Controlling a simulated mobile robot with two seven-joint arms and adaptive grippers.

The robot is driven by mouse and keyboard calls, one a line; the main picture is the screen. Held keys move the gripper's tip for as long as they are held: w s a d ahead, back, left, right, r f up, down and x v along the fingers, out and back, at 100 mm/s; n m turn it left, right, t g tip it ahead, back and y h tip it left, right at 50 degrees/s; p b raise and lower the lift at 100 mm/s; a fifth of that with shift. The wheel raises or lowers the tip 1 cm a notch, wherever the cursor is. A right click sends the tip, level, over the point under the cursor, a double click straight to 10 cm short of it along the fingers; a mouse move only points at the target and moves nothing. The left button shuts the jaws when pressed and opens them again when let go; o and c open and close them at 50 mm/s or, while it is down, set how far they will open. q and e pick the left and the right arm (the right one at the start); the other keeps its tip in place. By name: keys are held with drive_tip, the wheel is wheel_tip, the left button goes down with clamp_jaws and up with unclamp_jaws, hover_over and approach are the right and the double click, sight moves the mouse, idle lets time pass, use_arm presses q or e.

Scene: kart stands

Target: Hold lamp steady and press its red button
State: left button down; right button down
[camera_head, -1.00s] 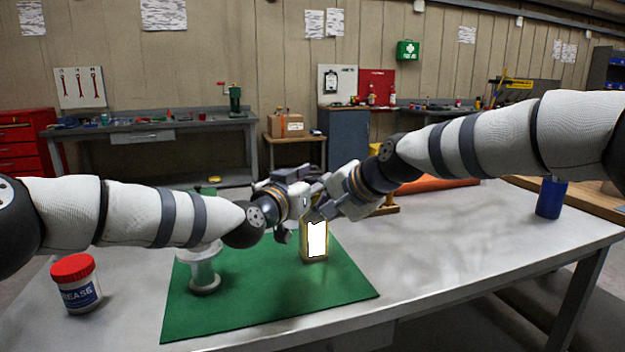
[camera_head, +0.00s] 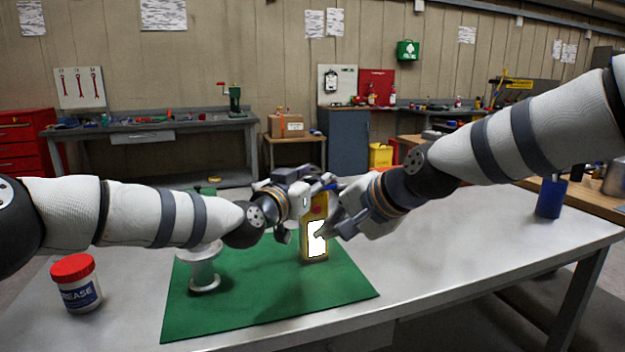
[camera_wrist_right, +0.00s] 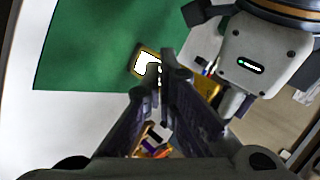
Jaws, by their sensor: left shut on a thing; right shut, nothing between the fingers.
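The lamp (camera_head: 315,251) is a yellow upright body with a bright white front panel, standing on the green mat (camera_head: 260,305). Its red button (camera_head: 317,210) shows above the panel. My left gripper (camera_head: 318,187) is shut on the lamp's upper part from the left; its fingers partly hide the top. My right gripper (camera_head: 322,232) is shut and empty, its tips in front of the panel, below the button. I cannot tell whether they touch. In the right wrist view, the lamp's panel (camera_wrist_right: 147,63) shows just beyond the closed fingertips (camera_wrist_right: 166,62), partly hidden by them.
A white spool-like stand (camera_head: 204,270) is on the mat's left, under my left arm. A grease tub (camera_head: 77,284) with a red lid stands at the table's left, and a blue cup (camera_head: 550,197) at the right.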

use_arm(q)
drive_tip(key=shift+f, duration=0.1)
use_arm(e)
drive_tip(key=shift+s+d, duration=0.2)
drive_tip(key=shift+s, duration=0.4)
use_arm(q)
drive_tip(key=c, duration=1.1)
unclamp_jaws()
